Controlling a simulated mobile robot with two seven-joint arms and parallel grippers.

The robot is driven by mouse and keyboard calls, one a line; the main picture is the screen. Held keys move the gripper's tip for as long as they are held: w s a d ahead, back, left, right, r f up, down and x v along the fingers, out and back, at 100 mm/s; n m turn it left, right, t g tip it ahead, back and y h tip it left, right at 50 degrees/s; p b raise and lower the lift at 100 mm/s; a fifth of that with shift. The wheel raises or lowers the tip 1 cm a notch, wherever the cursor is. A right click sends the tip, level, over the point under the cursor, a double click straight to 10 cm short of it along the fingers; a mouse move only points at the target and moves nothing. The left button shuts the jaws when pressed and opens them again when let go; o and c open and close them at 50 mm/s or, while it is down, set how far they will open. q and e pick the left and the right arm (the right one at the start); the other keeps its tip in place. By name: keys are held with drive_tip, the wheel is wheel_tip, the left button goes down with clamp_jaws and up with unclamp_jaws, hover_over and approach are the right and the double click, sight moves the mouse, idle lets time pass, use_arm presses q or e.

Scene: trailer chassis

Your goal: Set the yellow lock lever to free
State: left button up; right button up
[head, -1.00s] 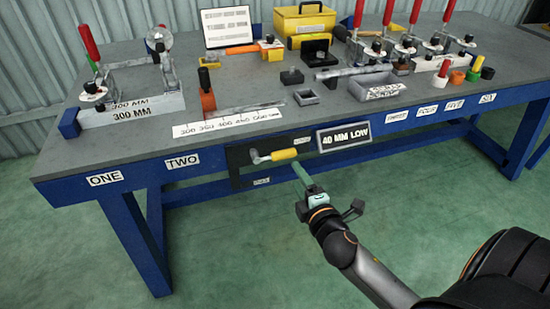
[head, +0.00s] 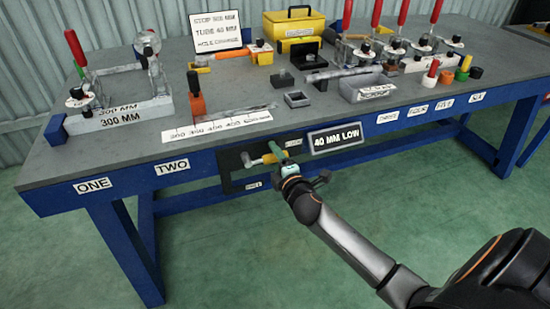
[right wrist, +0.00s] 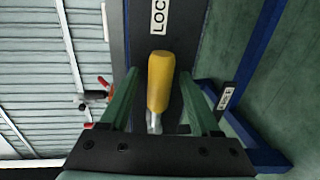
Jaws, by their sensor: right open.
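The yellow lock lever (head: 268,158) is on a dark plate (head: 232,182) on the bench's blue front rail. It lies roughly level, its handle pointing right from the pivot. In the right wrist view the yellow handle (right wrist: 160,82) points toward a white label (right wrist: 158,17) reading "LOC", the rest cut off. My right gripper (head: 277,153) is at the lever and partly covers it in the head view. Its green fingers are open, one on each side of the handle in the right wrist view; whether they touch it I cannot tell. My left gripper is not in view.
A "40 MM LOW" sign (head: 336,138) is right of the plate. A small label (head: 254,185) is low on the plate, too small to read surely. The grey bench top (head: 130,160) above holds clamps, a scale strip (head: 218,127) and a yellow toolbox (head: 293,25).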

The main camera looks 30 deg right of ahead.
clamp_jaws()
idle(0.4)
idle(0.9)
